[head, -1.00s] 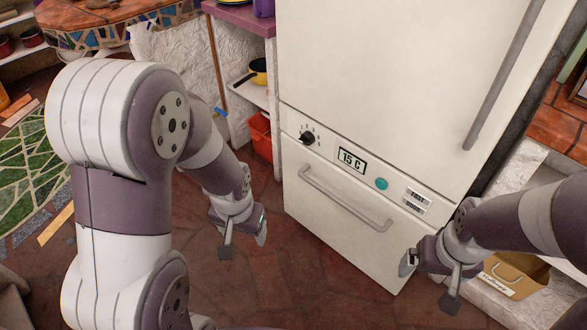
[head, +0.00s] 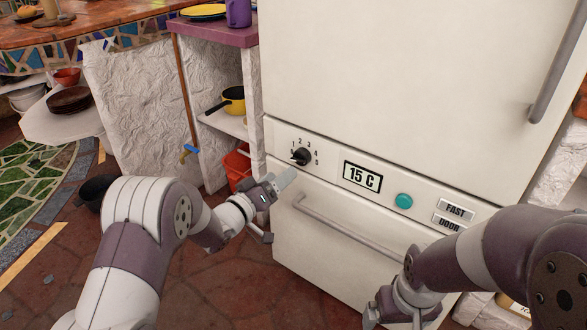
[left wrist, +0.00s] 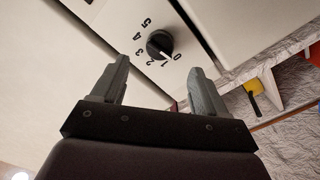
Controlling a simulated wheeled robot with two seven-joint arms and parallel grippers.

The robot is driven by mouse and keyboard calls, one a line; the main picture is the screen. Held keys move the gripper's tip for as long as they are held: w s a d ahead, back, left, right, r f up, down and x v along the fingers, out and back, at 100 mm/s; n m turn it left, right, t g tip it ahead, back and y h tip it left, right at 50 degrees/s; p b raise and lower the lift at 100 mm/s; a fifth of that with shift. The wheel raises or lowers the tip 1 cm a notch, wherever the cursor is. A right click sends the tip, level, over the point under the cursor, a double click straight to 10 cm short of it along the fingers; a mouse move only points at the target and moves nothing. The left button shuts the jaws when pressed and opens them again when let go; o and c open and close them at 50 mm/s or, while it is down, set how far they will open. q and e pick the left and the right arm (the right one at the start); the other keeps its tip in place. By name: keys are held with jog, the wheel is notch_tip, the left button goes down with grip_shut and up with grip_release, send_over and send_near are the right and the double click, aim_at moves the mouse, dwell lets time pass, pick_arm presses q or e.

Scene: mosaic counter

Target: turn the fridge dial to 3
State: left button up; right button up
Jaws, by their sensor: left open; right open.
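The fridge dial (head: 301,157) is a black knob on the white panel between the upper door and the lower drawer. It also shows in the left wrist view (left wrist: 159,44), ringed by the numbers 0 to 5. Its pale pointer mark seems to face near 0 or 1; I cannot tell exactly. My left gripper (head: 276,208) is open and empty, below and left of the dial, apart from it. In the left wrist view its two fingers (left wrist: 160,76) are spread, with the dial beyond the gap. My right gripper (head: 394,319) is open and empty, low in front of the drawer.
The panel also has a display (head: 362,177) reading 15 C, a teal button (head: 404,201) and FAST and DOOR buttons. The drawer handle (head: 335,228) sticks out below the dial. A shelf with a yellow pan (head: 233,101) and a red bin (head: 237,166) stand left of the fridge.

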aim_at(301, 158)
pick_arm(q)
jog(key=b+x, duration=0.2)
jog(key=x, duration=0.6)
jog(key=shift+s, duration=0.1)
jog(key=c, duration=1.1)
jog(key=shift+o, duration=0.2)
